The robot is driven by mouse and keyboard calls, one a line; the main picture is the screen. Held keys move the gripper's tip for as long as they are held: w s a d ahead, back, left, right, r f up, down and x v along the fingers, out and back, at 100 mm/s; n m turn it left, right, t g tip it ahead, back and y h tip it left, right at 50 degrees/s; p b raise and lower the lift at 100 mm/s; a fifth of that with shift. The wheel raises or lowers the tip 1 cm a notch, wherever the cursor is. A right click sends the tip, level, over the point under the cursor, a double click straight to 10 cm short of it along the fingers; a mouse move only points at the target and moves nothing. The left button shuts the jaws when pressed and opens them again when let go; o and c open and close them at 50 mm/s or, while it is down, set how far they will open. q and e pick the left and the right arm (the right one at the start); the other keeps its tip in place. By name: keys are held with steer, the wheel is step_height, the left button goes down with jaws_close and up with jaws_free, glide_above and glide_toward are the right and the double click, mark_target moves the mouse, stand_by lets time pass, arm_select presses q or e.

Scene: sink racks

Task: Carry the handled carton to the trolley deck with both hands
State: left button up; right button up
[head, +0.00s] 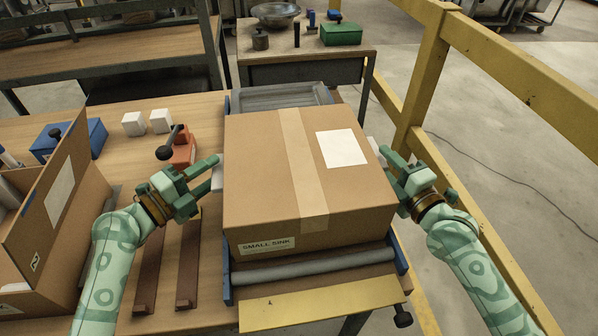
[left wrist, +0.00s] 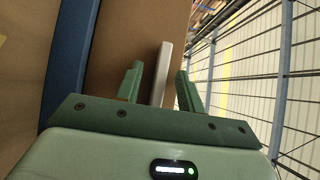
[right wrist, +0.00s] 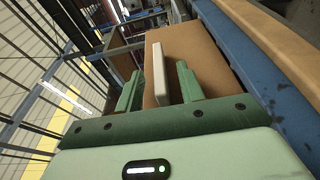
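The closed brown carton (head: 280,180), marked "SMALL SINK", rests on a stand with blue side rails and a grey roller (head: 315,266). A pale handle stands out from each side; these handles show in the left wrist view (left wrist: 162,72) and right wrist view (right wrist: 159,75). My left gripper (head: 212,172) is open at the carton's left side, its fingers on either side of the handle with gaps. My right gripper (head: 393,165) is open at the right side, its fingers likewise apart from the handle between them. I cannot tell which surface is the trolley deck.
An open carton (head: 50,200) stands on the wooden bench at left. A blue box (head: 70,140), white blocks (head: 134,124) and an orange tool (head: 182,148) lie nearby. A yellow railing (head: 520,75) runs along the right. A table behind holds a green box (head: 341,34).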

arm_select(q)
jaws_close()
arm_select(e)
jaws_close()
arm_select(q)
steer(key=shift+f, duration=0.15)
stand_by(1.0)
